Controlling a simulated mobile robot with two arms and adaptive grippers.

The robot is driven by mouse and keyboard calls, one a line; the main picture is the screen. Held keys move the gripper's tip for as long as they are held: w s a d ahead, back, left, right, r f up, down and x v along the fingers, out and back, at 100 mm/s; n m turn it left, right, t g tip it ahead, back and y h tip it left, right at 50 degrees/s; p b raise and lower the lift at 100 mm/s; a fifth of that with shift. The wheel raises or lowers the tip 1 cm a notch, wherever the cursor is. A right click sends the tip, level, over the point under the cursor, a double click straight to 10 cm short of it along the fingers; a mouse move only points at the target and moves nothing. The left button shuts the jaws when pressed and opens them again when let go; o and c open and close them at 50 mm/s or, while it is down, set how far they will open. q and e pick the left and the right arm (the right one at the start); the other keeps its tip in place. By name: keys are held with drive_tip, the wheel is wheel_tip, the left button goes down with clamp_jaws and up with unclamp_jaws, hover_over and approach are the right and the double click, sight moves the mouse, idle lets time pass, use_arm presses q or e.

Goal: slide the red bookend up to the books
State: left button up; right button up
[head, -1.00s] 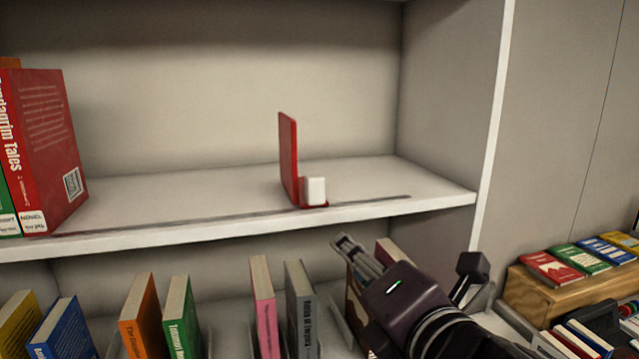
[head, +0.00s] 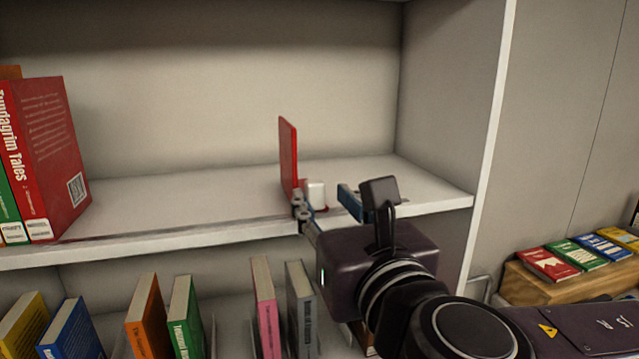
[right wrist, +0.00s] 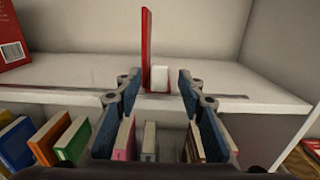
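The red bookend (head: 288,158) stands upright on the upper shelf (head: 190,205), with a white block (head: 316,192) at its foot on the right. It also shows in the right wrist view (right wrist: 146,45), with the white block (right wrist: 160,79). The books (head: 45,155) stand at the left end of the same shelf, with a wide gap between them and the bookend. My right gripper (head: 325,204) is open in front of the shelf edge. In the right wrist view its fingers (right wrist: 156,90) stand apart, one on each side of the block. My left gripper is out of view.
Several books, including a pink one (head: 264,305), stand on the lower shelf. A white side panel (head: 490,150) bounds the shelf on the right. A wooden crate (head: 570,285) with coloured books stands beyond it. The upper shelf is clear between books and bookend.

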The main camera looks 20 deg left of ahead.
drive_tip(key=shift+p+x, duration=0.35)
drive_tip(key=shift+x, duration=1.1)
drive_tip(key=shift+c, duration=0.6)
clamp_jaws()
